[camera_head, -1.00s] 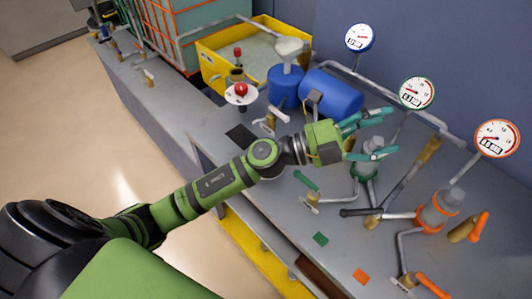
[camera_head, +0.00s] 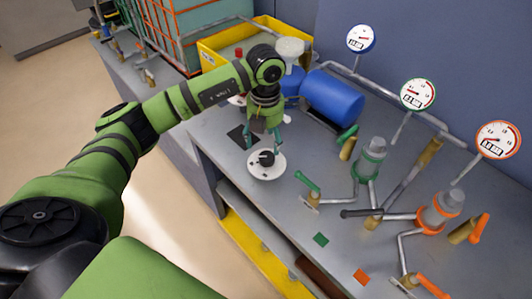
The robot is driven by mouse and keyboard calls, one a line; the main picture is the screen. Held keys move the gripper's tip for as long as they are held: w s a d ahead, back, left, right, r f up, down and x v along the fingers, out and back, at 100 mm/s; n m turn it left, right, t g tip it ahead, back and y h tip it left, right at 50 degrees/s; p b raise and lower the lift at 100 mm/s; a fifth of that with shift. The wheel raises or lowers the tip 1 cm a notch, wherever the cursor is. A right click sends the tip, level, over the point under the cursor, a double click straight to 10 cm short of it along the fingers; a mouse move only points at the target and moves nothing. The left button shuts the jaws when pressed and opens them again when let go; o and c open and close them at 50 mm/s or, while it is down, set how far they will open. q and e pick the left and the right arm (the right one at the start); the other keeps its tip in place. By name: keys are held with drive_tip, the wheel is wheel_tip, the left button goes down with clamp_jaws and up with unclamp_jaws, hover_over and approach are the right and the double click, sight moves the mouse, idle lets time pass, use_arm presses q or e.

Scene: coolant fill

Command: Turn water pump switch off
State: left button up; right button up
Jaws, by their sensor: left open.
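A round white dial with a black knob (camera_head: 267,158) stands on the grey bench near its front edge; it looks like a switch, but its markings are too small to read. My left gripper (camera_head: 264,146) points down over this dial. Its teal fingers are open, one to each side of the knob and a little above or behind it; I cannot tell whether they touch it. A blue pump (camera_head: 331,95) lies behind the gripper. The arm partly hides a second white disc (camera_head: 237,100). My right gripper is not in view.
A yellow tub (camera_head: 212,52) stands behind my forearm. Green (camera_head: 370,158) and orange (camera_head: 438,210) banded fittings with pipes and valve handles stand on the right of the bench (camera_head: 265,190). Blue, green and orange gauges line the wall side.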

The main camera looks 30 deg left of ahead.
sight(266, 157)
use_arm(q)
wheel_tip(266, 157, down, 5)
drive_tip(key=shift+s+p, duration=0.1)
drive_tip(key=shift+p, duration=0.8)
drive_tip(key=shift+d+f, duration=0.1)
drive_tip(key=shift+f, duration=0.65)
